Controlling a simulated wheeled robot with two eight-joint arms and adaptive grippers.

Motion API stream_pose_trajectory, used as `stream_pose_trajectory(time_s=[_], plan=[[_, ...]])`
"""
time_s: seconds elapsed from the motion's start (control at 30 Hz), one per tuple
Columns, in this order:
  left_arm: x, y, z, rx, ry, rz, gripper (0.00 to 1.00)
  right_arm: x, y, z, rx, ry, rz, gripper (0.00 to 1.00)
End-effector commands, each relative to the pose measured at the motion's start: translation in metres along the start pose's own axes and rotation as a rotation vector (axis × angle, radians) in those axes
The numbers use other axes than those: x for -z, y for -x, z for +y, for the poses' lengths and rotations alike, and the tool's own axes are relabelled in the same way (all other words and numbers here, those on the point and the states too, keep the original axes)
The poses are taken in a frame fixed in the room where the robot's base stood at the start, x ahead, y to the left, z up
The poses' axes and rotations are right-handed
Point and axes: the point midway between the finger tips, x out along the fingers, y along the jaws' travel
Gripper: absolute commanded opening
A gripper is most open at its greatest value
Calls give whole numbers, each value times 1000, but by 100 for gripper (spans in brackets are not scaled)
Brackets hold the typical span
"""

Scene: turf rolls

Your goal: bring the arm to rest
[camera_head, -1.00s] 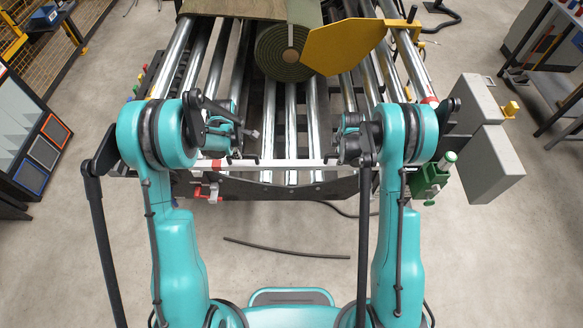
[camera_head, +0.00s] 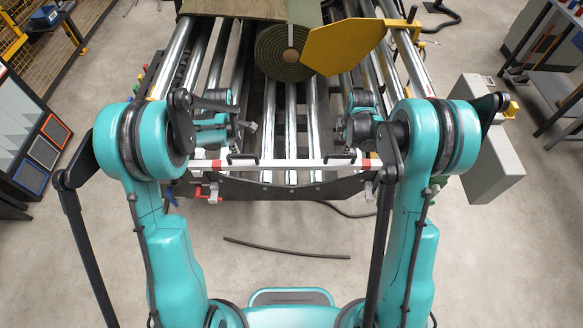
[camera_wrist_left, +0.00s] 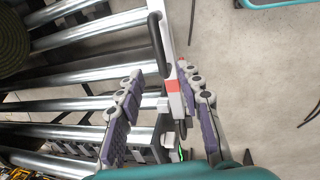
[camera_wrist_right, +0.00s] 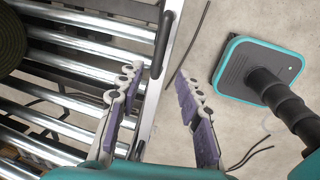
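My left gripper (camera_head: 248,127) is over the left part of the roller conveyor (camera_head: 291,110), near its front bar. In the left wrist view its two purple-padded fingers (camera_wrist_left: 158,108) stand wide apart with nothing between them. My right gripper (camera_head: 343,134) is over the right part of the conveyor, partly hidden by my arm. In the right wrist view its fingers (camera_wrist_right: 158,105) are apart and empty. A green turf roll (camera_head: 268,58) sits on the rollers beyond both grippers, clear of them.
A yellow plate (camera_head: 345,45) stands right of the turf roll. A red-and-white bar (camera_head: 285,162) with black handles crosses the conveyor's front. A grey box (camera_head: 487,165) is at the right. A dark hose (camera_head: 285,249) lies on the open floor between my arms.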

Motion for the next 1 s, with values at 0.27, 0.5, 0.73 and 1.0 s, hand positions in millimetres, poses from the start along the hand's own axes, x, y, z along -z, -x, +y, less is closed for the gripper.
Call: stream_pose_trajectory(time_s=[0.27, 0.5, 0.73, 1.0], plan=[[0, 0, 0, 0, 0, 0, 36, 0, 12, 0, 0, 0, 0, 36], [0, 0, 0, 0, 0, 0, 36, 0, 12, 0, 0, 0, 0, 36], [0, 0, -1, -2, -6, 0, 36, 0, 12, -1, -2, -6, 0, 36], [-2, 25, -31, -72, -265, 11, 36, 2, 37, -31, -72, -265, 8, 36]])
